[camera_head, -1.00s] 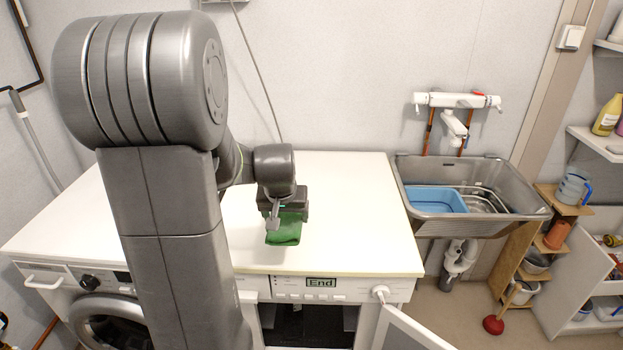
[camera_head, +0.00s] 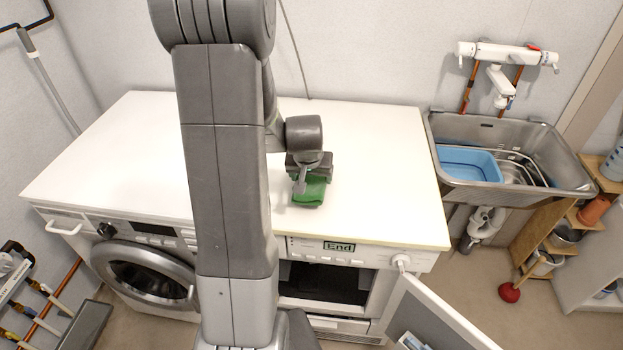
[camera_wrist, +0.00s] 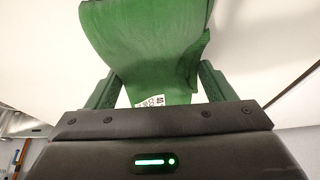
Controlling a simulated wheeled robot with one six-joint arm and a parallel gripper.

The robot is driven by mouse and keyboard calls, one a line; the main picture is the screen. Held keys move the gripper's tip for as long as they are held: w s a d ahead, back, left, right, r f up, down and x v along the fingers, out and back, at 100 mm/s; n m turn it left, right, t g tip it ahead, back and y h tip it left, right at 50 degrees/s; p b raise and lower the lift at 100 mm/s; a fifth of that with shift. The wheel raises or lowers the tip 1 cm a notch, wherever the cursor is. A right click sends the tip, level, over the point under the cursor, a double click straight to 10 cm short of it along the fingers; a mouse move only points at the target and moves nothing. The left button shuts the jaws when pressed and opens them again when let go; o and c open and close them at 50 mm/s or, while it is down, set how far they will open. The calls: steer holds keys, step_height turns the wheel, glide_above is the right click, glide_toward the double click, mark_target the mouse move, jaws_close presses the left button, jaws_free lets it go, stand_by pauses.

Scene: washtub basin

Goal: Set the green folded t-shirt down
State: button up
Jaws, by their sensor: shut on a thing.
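The green folded t-shirt (camera_head: 310,190) is at my gripper (camera_head: 303,178), over the front part of the white worktop (camera_head: 375,180). In the wrist view the green t-shirt (camera_wrist: 150,45) fills the space between the two fingers of my gripper (camera_wrist: 155,85), which is shut on it. A small white printed label shows on the cloth near the gripper. I cannot tell whether the cloth touches the worktop.
A washing machine (camera_head: 150,272) stands under the worktop at left. An appliance with an open door (camera_head: 435,315) and an "End" display is under the right part. A grey sink (camera_head: 560,180) with a blue basin (camera_head: 468,165) is at right. The worktop around the gripper is clear.

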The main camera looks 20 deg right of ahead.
steer(key=shift+f, duration=0.9)
steer(key=shift+f, duration=0.15)
steer(key=o, duration=1.1)
steer(key=shift+c, duration=0.2)
steer(key=shift+s+r, duration=0.1)
steer(key=shift+r, duration=0.55)
steer(key=v, duration=1.1)
steer(key=shift+a, duration=0.1)
